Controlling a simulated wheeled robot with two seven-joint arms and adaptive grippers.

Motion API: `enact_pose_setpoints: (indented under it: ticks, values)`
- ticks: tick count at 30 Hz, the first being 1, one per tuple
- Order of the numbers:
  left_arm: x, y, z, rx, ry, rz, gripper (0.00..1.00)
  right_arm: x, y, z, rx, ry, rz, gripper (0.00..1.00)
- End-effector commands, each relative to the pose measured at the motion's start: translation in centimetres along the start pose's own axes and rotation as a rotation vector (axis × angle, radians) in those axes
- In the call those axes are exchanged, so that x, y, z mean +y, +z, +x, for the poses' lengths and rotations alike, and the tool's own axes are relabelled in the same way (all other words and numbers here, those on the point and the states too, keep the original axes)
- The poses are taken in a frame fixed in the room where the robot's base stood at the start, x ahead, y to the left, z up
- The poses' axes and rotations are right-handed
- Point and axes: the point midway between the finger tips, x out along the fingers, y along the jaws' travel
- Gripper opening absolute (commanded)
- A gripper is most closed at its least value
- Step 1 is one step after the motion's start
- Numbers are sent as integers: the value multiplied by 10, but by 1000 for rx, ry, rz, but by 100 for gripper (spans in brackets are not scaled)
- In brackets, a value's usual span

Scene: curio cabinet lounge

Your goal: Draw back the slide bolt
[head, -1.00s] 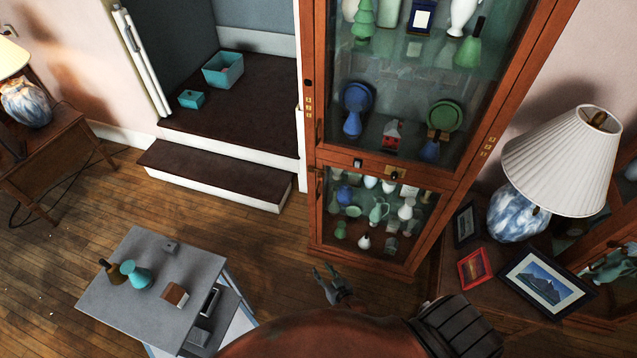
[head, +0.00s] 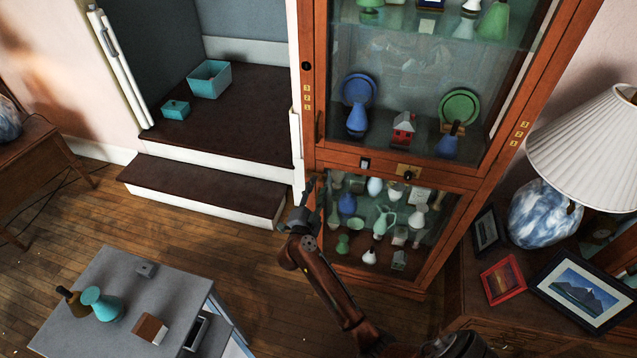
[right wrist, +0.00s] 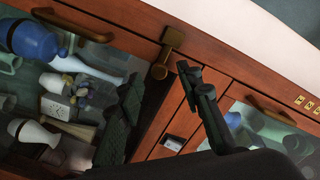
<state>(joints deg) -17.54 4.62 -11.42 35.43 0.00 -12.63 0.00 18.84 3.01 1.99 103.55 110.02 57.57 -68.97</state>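The cabinet has a wooden rail between its upper and lower glass doors. A brass fitting (right wrist: 172,38) with a short arm and rounded end is on the frame in the right wrist view; it looks like a bolt or latch, and I cannot tell which. In the head view my right gripper hides that spot. A brass plate with a dark knob (head: 408,172) sits mid-rail. My right gripper (head: 319,190) is at the cabinet's left edge. In the wrist view its fingers (right wrist: 160,80) are apart and empty, the brass end just beyond them. My left gripper is out of view.
The lower glass door (head: 385,220) and upper glass door (head: 410,90) show figurines and plates behind them. Brass handles (right wrist: 270,108) project nearby. A grey table (head: 150,300) with vases stands front left. A lamp (head: 545,210) and picture frames (head: 585,285) stand at right.

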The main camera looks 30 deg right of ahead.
Motion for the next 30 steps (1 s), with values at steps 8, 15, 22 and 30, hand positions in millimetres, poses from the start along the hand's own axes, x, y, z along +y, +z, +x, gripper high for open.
enact_pose_setpoints:
  ticks: [8, 15, 22, 30]
  values:
    - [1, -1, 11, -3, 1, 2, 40, 2, 2, 35, 0, 0, -1, 33]
    - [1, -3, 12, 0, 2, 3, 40, 1, 1, 40, -1, 0, 0, 33]
    - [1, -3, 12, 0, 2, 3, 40, 1, 1, 40, -1, 0, -1, 26]
    - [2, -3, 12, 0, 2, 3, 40, 1, 1, 40, -1, 0, -1, 7]
